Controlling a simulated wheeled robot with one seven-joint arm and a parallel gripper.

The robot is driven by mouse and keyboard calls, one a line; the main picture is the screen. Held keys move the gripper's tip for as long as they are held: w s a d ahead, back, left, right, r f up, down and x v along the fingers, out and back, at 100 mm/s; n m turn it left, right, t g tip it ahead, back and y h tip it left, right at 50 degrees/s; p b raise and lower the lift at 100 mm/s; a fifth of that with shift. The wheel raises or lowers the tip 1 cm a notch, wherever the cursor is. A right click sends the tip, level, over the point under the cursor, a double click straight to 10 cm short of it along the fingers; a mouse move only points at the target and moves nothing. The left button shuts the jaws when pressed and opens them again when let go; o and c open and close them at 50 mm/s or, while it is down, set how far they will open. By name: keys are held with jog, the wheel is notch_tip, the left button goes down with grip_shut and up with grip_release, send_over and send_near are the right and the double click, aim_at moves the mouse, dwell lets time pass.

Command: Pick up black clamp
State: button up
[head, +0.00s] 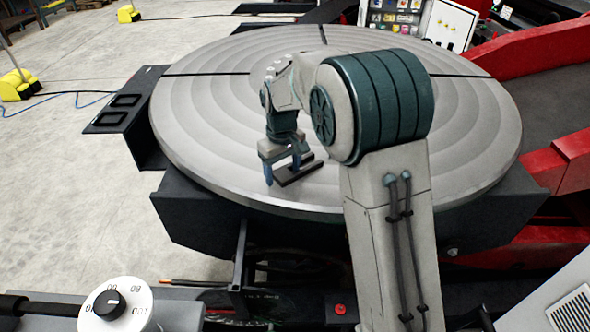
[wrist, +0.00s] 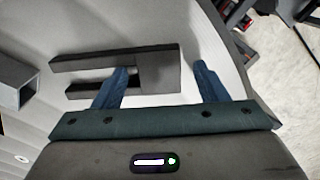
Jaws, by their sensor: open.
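The black clamp (head: 301,174) lies flat on the round grey turntable (head: 200,130), near its front edge. In the wrist view the clamp (wrist: 158,73) is a dark fork shape, with two prongs pointing left and a solid block at the right. My gripper (head: 282,175) points down at the clamp with its blue fingers apart. In the wrist view my gripper (wrist: 164,78) has the left finger over the gap between the prongs and the right finger beyond the block's right end. The block lies between the fingers. I cannot tell whether either finger touches it.
The turntable has dark radial slots and wide free room around the clamp. A grey hollow block (wrist: 14,80) stands at the left in the wrist view. A red frame (head: 540,60) is at the right. A white dial (head: 115,303) is at the front left.

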grip_shut()
